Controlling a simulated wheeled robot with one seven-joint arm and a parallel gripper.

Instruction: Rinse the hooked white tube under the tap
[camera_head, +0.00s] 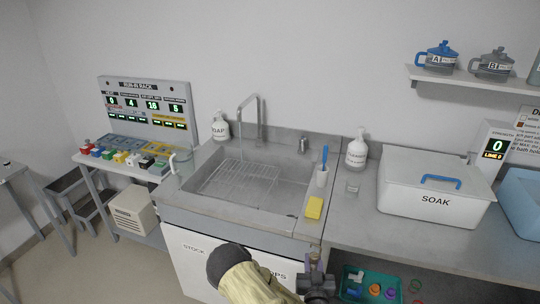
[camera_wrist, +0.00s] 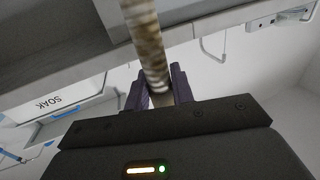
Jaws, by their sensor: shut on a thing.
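My gripper (camera_wrist: 161,88) is shut on a whitish tube with brown stains (camera_wrist: 147,40), which runs up out of the wrist view; no hook shows on the visible part. In the head view my gripper (camera_head: 317,262) is low at the front, before the counter to the right of the sink, and the held tube is hard to make out. The tap (camera_head: 248,98) arches over the back of the sink (camera_head: 290,190); it also shows inverted in the wrist view (camera_wrist: 212,48). A faint line falls below the spout, possibly water.
The SOAK bin (camera_head: 434,190) is further right. A teal tray (camera_head: 345,284) lies below the counter. The counter front before the bin is clear.

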